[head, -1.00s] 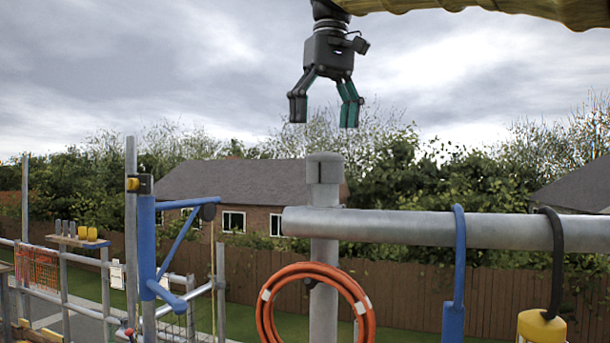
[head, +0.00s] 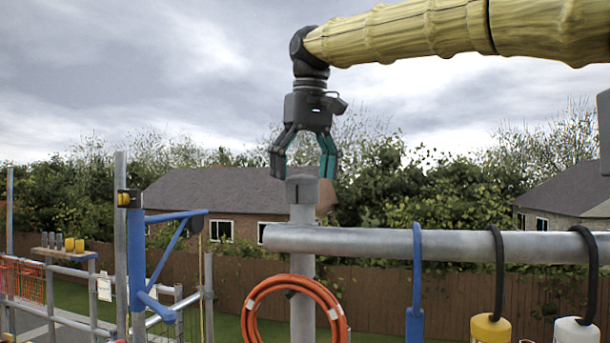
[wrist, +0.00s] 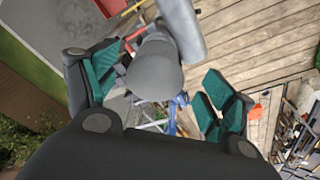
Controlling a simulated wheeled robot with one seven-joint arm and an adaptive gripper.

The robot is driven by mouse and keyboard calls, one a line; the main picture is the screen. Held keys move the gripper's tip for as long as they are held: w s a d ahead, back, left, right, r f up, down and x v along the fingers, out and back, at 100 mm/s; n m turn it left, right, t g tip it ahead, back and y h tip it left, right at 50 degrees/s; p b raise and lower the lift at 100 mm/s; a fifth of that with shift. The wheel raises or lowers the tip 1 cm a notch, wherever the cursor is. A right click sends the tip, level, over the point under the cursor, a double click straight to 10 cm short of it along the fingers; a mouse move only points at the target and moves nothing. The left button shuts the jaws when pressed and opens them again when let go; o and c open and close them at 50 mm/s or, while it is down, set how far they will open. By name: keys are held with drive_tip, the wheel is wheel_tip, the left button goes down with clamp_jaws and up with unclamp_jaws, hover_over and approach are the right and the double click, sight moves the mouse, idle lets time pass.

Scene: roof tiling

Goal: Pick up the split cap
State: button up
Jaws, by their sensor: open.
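The split cap (head: 302,189) is a short grey cylinder with a slot in its side. It sits upright on top of the grey vertical pole. In the wrist view its round grey top (wrist: 155,68) lies between the fingers. My gripper (head: 304,176) points straight down above it, open. Its fingertips, with teal pads, are on either side of the cap at about the height of its top. In the wrist view a finger (wrist: 92,75) is left of the cap and another (wrist: 220,103) right of it, with gaps.
A thick grey horizontal rail (head: 450,247) meets the pole just below the cap. An orange hose coil (head: 290,280) hangs on the pole. Blue and black hooks hang tools from the rail on the right. A blue bracket (head: 137,260) stands left. Air around the cap is clear.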

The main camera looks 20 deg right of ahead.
sight(302, 187)
drive_tip(key=w+f, duration=0.4)
drive_tip(key=shift+w+d+p, duration=0.15)
drive_tip(key=shift+w+p, duration=0.2)
drive_tip(key=shift+p, duration=0.05)
drive_tip(key=s, duration=0.2)
drive_tip(key=s+r, duration=0.1)
drive_tip(key=s, duration=0.1)
drive_tip(key=s+r, duration=0.1)
drive_tip(key=s, duration=0.2)
drive_tip(key=shift+d+r, duration=0.1)
drive_tip(key=shift+r, duration=0.1)
drive_tip(key=c, duration=0.9)
drive_tip(key=shift+w+f, duration=0.1)
drive_tip(key=shift+w, duration=0.05)
drive_tip(key=shift+c, duration=1.4)
drive_tip(key=shift+o, duration=0.6)
drive_tip(key=shift+w+f, duration=0.35)
drive_tip(key=shift+w, duration=0.35)
drive_tip(key=w, duration=0.1)
drive_tip(key=w+f, duration=0.1)
drive_tip(key=w, duration=0.1)
drive_tip(key=shift+w+a+f, duration=0.25)
drive_tip(key=shift+w+a, duration=0.05)
drive_tip(key=shift+a, duration=0.05)
drive_tip(key=shift+s+d+r, duration=0.15)
drive_tip(key=shift+s+r, duration=0.2)
drive_tip(key=shift+s, duration=0.35)
